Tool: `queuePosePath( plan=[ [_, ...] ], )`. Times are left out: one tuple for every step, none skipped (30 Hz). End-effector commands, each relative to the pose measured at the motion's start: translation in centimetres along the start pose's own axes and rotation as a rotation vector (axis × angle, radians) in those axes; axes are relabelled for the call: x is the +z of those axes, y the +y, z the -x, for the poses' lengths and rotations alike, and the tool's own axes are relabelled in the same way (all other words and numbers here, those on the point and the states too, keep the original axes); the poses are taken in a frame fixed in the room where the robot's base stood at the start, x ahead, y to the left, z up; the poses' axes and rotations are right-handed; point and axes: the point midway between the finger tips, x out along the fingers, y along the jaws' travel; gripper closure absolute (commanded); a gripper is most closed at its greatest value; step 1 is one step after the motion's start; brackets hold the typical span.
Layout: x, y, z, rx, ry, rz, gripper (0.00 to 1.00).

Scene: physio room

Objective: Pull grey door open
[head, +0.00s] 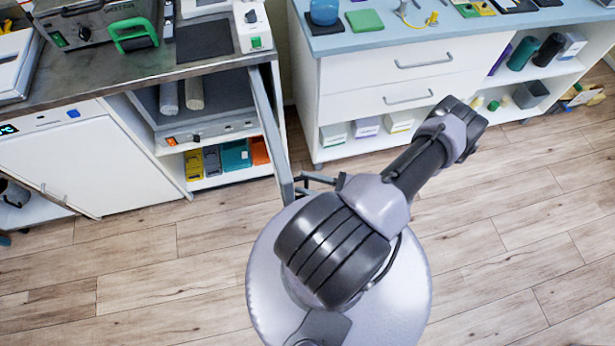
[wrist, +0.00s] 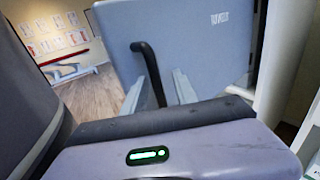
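The grey door (head: 270,130) stands swung out from the counter unit in the head view, seen almost edge-on. In the wrist view the door (wrist: 205,45) fills the upper middle, with a curved black handle (wrist: 150,68) on its face. My gripper (wrist: 158,90) has its two pale fingers apart, one on each side of the lower part of the handle. A gap shows between the handle and the fingers, so it looks open and not clamped. In the head view my gripper (head: 315,182) is small beside the door's lower end, partly hidden by my arm.
The open compartment (head: 215,125) holds two rolls, with several coloured boxes on the shelf below. A white cabinet front (head: 70,160) is at left. A white drawer unit (head: 400,75) with a blue top stands behind my arm. The wooden floor (head: 130,260) is clear at left and right.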

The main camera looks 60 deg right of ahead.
Motion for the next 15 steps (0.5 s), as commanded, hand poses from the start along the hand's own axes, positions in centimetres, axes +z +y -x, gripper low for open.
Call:
queuePosePath(
  plan=[
    [0.0,0.0,0.0,0.000,0.000,0.000,0.66],
    [0.0,0.0,0.0,0.000,0.000,0.000,0.66],
    [0.0,0.0,0.0,0.000,0.000,0.000,0.66],
    [0.0,0.0,0.0,0.000,0.000,0.000,0.66],
    [0.0,0.0,0.0,0.000,0.000,0.000,0.66],
    [0.0,0.0,0.0,0.000,0.000,0.000,0.66],
    [0.0,0.0,0.0,0.000,0.000,0.000,0.66],
    [0.0,0.0,0.0,0.001,0.000,0.000,0.66],
    [0.0,0.0,0.0,0.000,0.000,0.000,0.66],
    [0.0,0.0,0.0,0.000,0.000,0.000,0.66],
    [0.0,0.0,0.0,0.000,0.000,0.000,0.66],
    [0.0,0.0,0.1,0.000,0.000,0.001,0.66],
    [0.0,0.0,0.3,-0.001,0.000,0.001,0.66],
    [0.0,-0.1,0.5,-0.002,0.000,0.001,0.66],
    [0.0,-0.1,1.0,-0.003,0.000,0.002,0.66]
  ],
)
